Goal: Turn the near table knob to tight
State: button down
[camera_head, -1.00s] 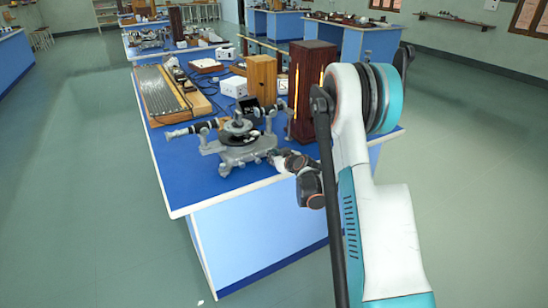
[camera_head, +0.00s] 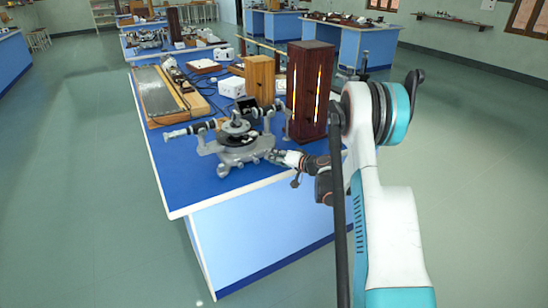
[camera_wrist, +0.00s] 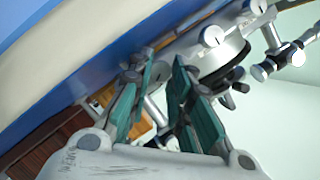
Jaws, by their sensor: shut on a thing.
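The grey spectrometer (camera_head: 238,142) stands near the front edge of the blue-topped bench, with its round black table in the middle and its telescope tube pointing left. My gripper (camera_head: 279,157) reaches in from the right, low at the right side of the spectrometer's base. In the wrist view my gripper (camera_wrist: 160,70) has its two teal-padded fingers close around a small part of the spectrometer (camera_wrist: 222,55), at the place of the near table knob. The knob itself is mostly hidden by the fingers, so its turn angle cannot be read.
A dark wooden lamp case (camera_head: 309,95) with glowing slits stands just behind my gripper. The floor left of the bench is clear.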

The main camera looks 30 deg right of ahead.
jog(key=m, duration=0.1)
jog(key=m+y, duration=0.1)
jog(key=m, duration=0.1)
jog(key=m+t+y, duration=0.1)
jog(key=shift+d+f, duration=0.1)
jog(key=shift+f, duration=0.15)
jog(key=shift+m, duration=0.3)
dwell(0.3)
jog(key=c, duration=1.5)
grip_release()
jog(key=shift+o, duration=0.2)
jog(key=shift+s, duration=0.1)
jog(key=f+v, duration=0.1)
jog(key=v, duration=0.7)
jog(key=shift+r, duration=0.45)
